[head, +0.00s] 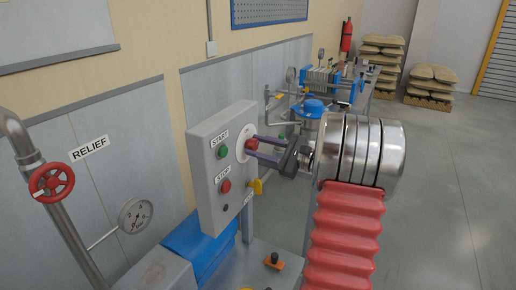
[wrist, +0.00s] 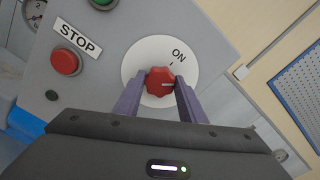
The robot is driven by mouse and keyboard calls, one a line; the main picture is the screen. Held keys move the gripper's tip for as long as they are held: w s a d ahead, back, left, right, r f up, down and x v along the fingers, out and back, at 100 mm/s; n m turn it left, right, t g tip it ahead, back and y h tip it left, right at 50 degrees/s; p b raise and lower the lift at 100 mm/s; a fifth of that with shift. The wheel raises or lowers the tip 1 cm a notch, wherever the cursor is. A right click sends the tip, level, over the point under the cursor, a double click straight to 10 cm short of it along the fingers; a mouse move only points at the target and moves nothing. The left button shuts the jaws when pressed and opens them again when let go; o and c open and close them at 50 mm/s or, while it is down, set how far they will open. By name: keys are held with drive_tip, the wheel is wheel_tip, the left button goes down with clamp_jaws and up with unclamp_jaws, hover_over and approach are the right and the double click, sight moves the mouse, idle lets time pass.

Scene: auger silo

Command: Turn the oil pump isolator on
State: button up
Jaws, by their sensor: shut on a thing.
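The isolator knob (wrist: 159,81) is red with a white pointer line, on a white round plate (wrist: 135,62) marked ON. In the wrist view its pointer line points right, while the ON mark is above and slightly right of the knob. My gripper (wrist: 158,88) has its two purple fingers on either side of the knob, shut on it. In the head view my gripper (head: 256,148) reaches the grey control box (head: 210,186) from the right. The knob is mostly hidden there between the fingers.
A red RELIEF handwheel (head: 51,181) and a gauge (head: 136,215) stand left. Open floor lies right.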

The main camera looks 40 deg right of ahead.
drive_tip(key=n, duration=0.5)
drive_tip(key=shift+a+f+n, duration=0.1)
drive_tip(key=shift+a+n, duration=0.1)
drive_tip(key=shift+n, duration=0.2)
drive_tip(key=shift+f+n, duration=0.15)
drive_tip(key=shift+n, duration=1.95)
drive_tip(key=o, duration=1)
drive_tip(key=shift+o, duration=0.2)
drive_tip(key=shift+s+d, duration=0.1)
drive_tip(key=shift+s+d, duration=0.25)
drive_tip(key=shift+s, duration=0.3)
drive_tip(key=v, duration=1.2)
drive_tip(key=shift+s, duration=0.25)
